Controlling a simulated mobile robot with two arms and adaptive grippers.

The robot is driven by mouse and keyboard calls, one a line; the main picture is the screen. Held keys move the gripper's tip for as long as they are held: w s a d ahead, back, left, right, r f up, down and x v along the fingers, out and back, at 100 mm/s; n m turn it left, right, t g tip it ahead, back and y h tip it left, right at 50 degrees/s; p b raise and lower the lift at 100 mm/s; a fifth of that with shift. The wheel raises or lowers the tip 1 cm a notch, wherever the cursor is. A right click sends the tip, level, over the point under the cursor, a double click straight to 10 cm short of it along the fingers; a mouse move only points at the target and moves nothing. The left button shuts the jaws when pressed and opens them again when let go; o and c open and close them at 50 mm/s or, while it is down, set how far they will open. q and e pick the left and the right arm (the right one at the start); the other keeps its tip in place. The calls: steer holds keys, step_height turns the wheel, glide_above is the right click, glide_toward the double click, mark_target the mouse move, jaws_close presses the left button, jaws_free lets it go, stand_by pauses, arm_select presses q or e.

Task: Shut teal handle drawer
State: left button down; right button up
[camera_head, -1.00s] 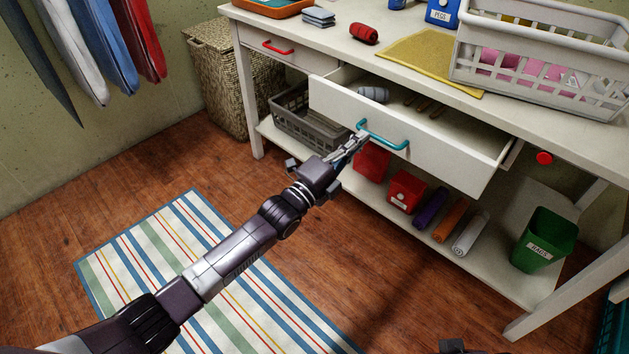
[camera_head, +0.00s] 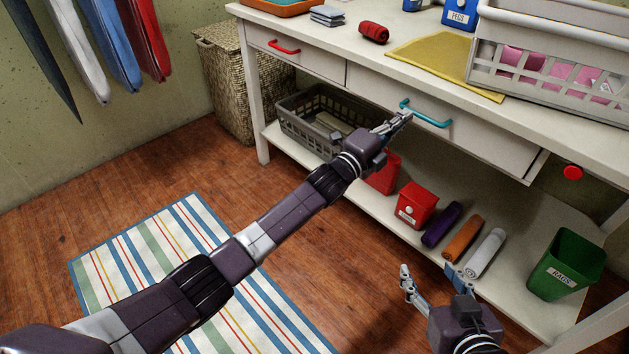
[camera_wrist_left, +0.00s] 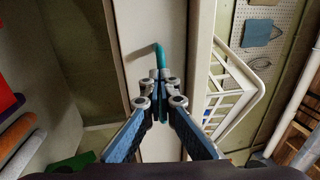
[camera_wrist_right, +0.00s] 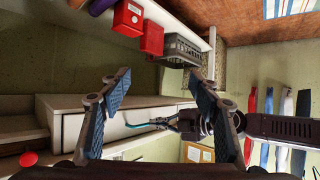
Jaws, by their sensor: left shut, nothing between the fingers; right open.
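The white drawer front (camera_head: 480,132) with the teal handle (camera_head: 428,116) sits under the tabletop, and its inside is hidden. The left wrist view shows the handle (camera_wrist_left: 160,58) just beyond the closed fingertips (camera_wrist_left: 162,92). My right gripper (camera_head: 428,273) is open and empty, low in front of the bench. The right wrist view also shows the drawer front (camera_wrist_right: 95,124).
A red-handled drawer (camera_head: 300,57) beside it is shut. A white laundry basket (camera_head: 550,95) and yellow cloth (camera_head: 440,62) lie on the tabletop. The lower shelf holds a grey crate (camera_head: 325,120), red boxes, rolls and a green bin (camera_head: 567,264). A striped rug (camera_head: 190,270) covers the floor.

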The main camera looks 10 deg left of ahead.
arm_select(q)
steer(key=shift+w+d+r, duration=0.2)
steer(key=shift+w+d, duration=0.05)
steer(key=shift+w, duration=0.2)
arm_select(e)
steer(key=shift+w+a+r+t+y, duration=0.15)
steer(key=shift+w+r+t, duration=0.25)
steer(key=shift+r, duration=0.3)
steer(key=shift+w+a+r+t+y, duration=0.15)
steer(key=shift+w+r+t, duration=0.15)
steer(key=shift+w+r, duration=0.25)
arm_select(q)
steer(key=shift+r, duration=0.1)
arm_select(e)
steer(key=shift+s+r, duration=0.1)
arm_select(q)
steer(key=shift+a, duration=0.1)
